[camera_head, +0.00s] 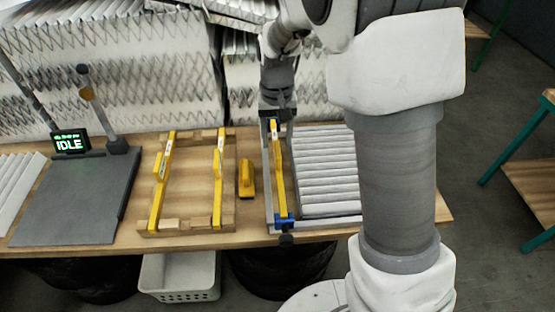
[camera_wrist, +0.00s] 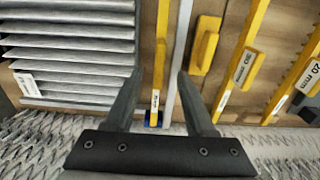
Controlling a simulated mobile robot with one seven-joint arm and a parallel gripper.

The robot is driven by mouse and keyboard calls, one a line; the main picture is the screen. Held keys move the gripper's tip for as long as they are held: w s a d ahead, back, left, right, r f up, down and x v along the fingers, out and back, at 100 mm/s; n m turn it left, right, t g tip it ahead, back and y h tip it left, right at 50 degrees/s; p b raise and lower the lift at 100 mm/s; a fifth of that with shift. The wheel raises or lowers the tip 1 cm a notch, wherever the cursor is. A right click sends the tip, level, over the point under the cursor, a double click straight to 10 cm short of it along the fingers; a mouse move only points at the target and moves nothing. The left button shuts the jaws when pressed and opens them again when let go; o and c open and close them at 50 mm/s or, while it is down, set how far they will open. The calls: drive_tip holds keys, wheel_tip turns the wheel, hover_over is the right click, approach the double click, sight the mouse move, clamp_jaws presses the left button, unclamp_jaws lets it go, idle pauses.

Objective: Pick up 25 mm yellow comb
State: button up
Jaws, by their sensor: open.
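A long yellow comb (camera_head: 280,180) lies along a grey metal strip beside the pleated filter, with a blue clip at its near end. In the wrist view this comb (camera_wrist: 161,50) runs between my fingers; its label is too small to read. My gripper (camera_wrist: 159,78) is open and empty, its fingers on either side of the comb's line, apart from it as far as I can tell. In the head view my gripper (camera_head: 277,117) is over the comb's far end. Two other combs, labelled 30 mm (camera_wrist: 238,70) and 20 mm (camera_wrist: 300,75), lie in a wooden rack.
The wooden rack (camera_head: 187,226) and a small yellow handled block (camera_head: 246,180) are left of the comb. The white pleated filter (camera_head: 325,170) is close on the right. A grey plate (camera_head: 75,205) with an IDLE display (camera_head: 70,142) stands left. Stacked filters (camera_head: 110,70) line the back.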

sight(277, 149)
wheel_tip(277, 149, down, 6)
drive_tip(key=shift+d+r, duration=0.1)
drive_tip(key=shift+r, duration=0.05)
idle(0.3)
clamp_jaws()
idle(1.3)
